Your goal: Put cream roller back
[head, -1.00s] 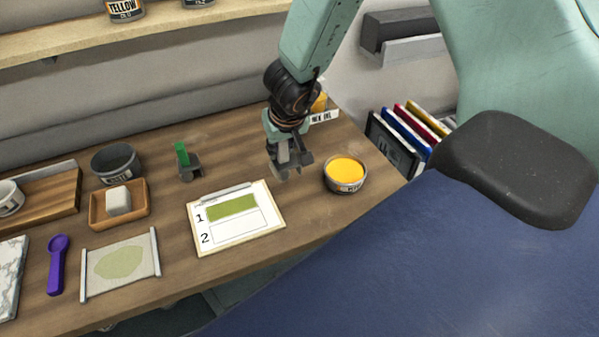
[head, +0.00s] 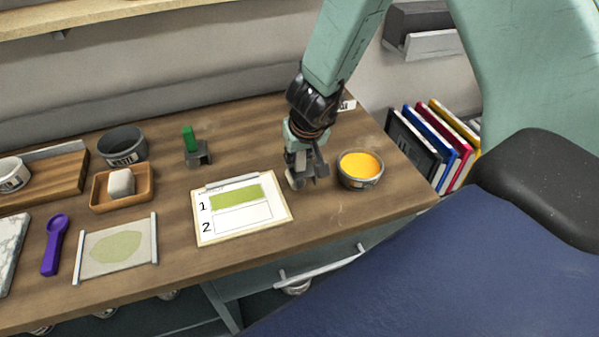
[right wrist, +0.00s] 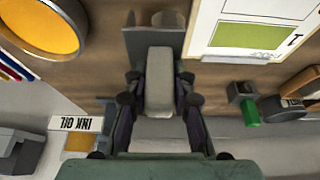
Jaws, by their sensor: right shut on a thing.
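My right gripper (head: 305,172) is shut on the cream roller, a pale block-like piece (right wrist: 160,82) between the fingers in the right wrist view. A pale end of the roller (head: 293,183) shows low at the fingers in the head view. The gripper is just right of the clipboard (head: 286,216) and left of the yellow ink bowl (head: 360,184). A grey plate-like part (right wrist: 150,40) lies beyond the roller in the wrist view; I cannot tell whether it is a stand or part of the roller. My left gripper is not in view.
A green roller (head: 189,138) stands upright in a dark stand (head: 199,156) at the back. A dark bowl (head: 122,146), wooden tray (head: 150,187), purple spoon (head: 54,245) and sheet (head: 118,247) lie left.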

